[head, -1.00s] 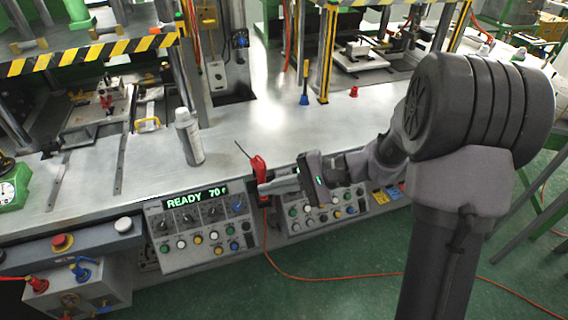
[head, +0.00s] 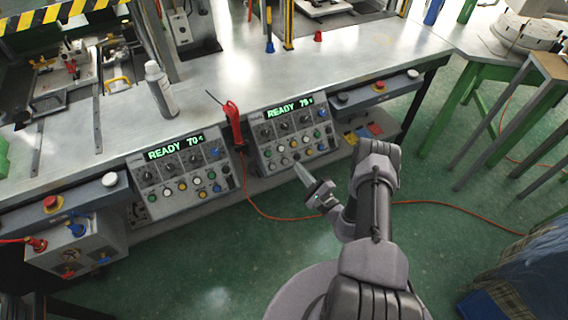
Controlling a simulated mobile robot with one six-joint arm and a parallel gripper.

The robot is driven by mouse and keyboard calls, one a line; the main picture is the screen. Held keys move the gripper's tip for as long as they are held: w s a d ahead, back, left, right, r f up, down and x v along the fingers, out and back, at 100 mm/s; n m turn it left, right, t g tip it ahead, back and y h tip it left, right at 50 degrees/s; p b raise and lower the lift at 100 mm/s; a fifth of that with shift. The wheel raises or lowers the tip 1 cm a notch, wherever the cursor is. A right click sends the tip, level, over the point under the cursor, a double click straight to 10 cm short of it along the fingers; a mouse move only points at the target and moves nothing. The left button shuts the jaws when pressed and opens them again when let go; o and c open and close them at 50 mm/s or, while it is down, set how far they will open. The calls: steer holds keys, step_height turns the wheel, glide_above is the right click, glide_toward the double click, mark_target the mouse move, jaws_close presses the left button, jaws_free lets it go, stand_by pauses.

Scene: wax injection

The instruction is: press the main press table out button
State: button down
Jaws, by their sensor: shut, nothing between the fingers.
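Two grey control panels sit on the front of the bench in the head view, both with green READY displays. The left panel (head: 158,177) and the right panel (head: 262,141) each carry dark knobs and rows of small coloured buttons. The labels are too small to read, so I cannot tell which button is the table out button. My gripper (head: 299,167) is shut and empty. Its tip points up and left at the lower button rows of the right panel, and overlaps its lower edge in the picture. I cannot tell whether it touches a button.
A red-handled tool (head: 233,122) stands between the panels, with an orange cable running to the floor. A silver spray can (head: 161,89) stands on the metal bench (head: 215,80). Red emergency buttons (head: 52,203) sit at the sides. Green floor lies open in front.

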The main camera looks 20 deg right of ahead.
mark_target(290, 165)
steer(key=shift+w, duration=0.1)
steer(key=shift+w+a+f+b, duration=0.1)
steer(key=shift+w+f+b, duration=1.45)
steer(key=shift+b, duration=0.6)
steer(key=shift+w+a+f+b, duration=0.1)
steer(key=shift+w+f+b, duration=1.15)
steer(key=shift+w+b, duration=0.7)
steer(key=shift+s, duration=0.2)
steer(key=shift+w+d+f+b, duration=0.1)
steer(key=shift+w+f+b, duration=0.2)
steer(key=shift+b, duration=0.4)
